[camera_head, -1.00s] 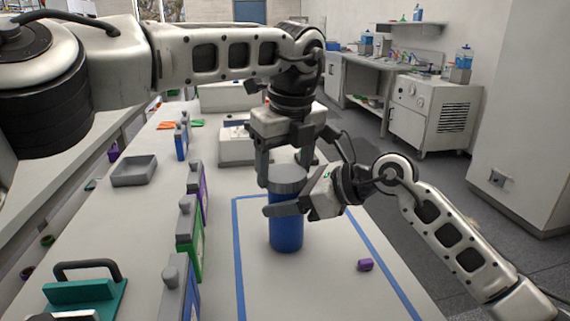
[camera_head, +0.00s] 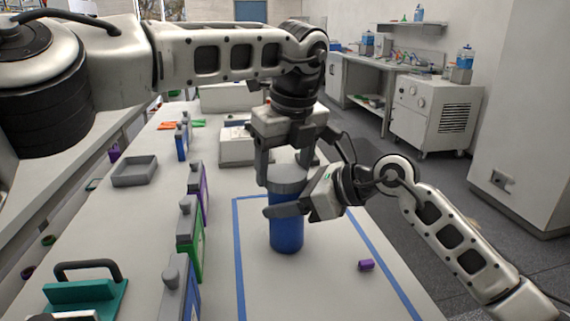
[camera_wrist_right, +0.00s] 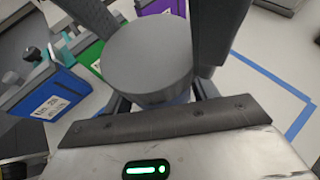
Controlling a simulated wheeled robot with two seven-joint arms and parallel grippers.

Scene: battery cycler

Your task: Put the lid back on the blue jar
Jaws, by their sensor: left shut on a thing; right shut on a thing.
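The blue jar (camera_head: 286,232) stands upright on the bench inside a blue tape outline. The grey lid (camera_head: 288,178) sits level at the top of the jar; whether it is fully seated cannot be told. The lid also shows from above in the right wrist view (camera_wrist_right: 150,58). My left gripper (camera_head: 287,175) points down from above and is shut on the lid. My right gripper (camera_head: 288,208) comes in from the right and is shut around the jar's upper body, just below the lid. The right gripper's far finger is hidden behind the jar.
A small purple piece (camera_head: 366,265) lies to the jar's right. A row of boxes with grey knobs, including a green one (camera_head: 190,240), stands to the left. A grey tray (camera_head: 134,171) and a teal handled block (camera_head: 86,295) lie further left. The taped area in front is clear.

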